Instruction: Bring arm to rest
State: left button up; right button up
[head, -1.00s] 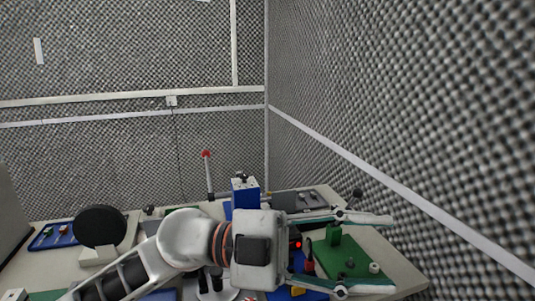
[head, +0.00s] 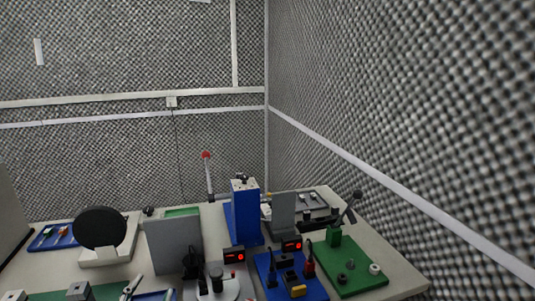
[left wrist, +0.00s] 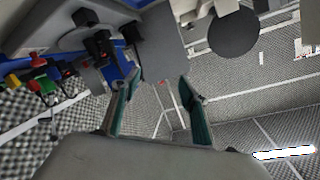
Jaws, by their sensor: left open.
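My left gripper (left wrist: 159,80) shows in the left wrist view, its two teal-padded fingers spread apart with nothing between them. In the head view my left arm no longer stretches over the table (head: 385,262). In the left wrist view the table's equipment lies beyond the fingers, with a grey upright panel (left wrist: 162,45) behind the gap. My right gripper is in neither view.
The table holds a black disc (head: 100,228) on a stand, a grey panel (head: 174,245), a tall blue block (head: 245,212), a blue board (head: 284,283) with red displays and a green board (head: 350,270). Foam walls (head: 420,100) enclose the back and right.

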pick_arm(q)
jog(key=s+a+f+m+g+y, duration=0.1)
jog(key=s+a+f+g, duration=0.35)
jog(key=s+f, duration=0.4)
jog(key=s+a+f+m+g+y, duration=0.1)
jog(key=s+a+f+g+y, duration=0.1)
jog(key=s+a+f+g, duration=0.4)
jog(key=s+d+f+n+t+h+b, duration=0.1)
jog(key=d+f+t+h+b, duration=0.1)
jog(key=d+f, duration=0.3)
jog(key=d+f+n+t+h+b, duration=0.1)
jog(key=d+f+h+b, duration=0.2)
jog(key=f, duration=0.9)
jog(key=s+d+f+n+t+h+b, duration=0.1)
jog(key=d+f+b, duration=0.3)
jog(key=d+f, duration=0.4)
jog(key=shift+s+d+f+t+h+b, duration=0.15)
jog(key=shift+s+f+t+h+b, duration=0.25)
jog(key=shift+t+h, duration=0.45)
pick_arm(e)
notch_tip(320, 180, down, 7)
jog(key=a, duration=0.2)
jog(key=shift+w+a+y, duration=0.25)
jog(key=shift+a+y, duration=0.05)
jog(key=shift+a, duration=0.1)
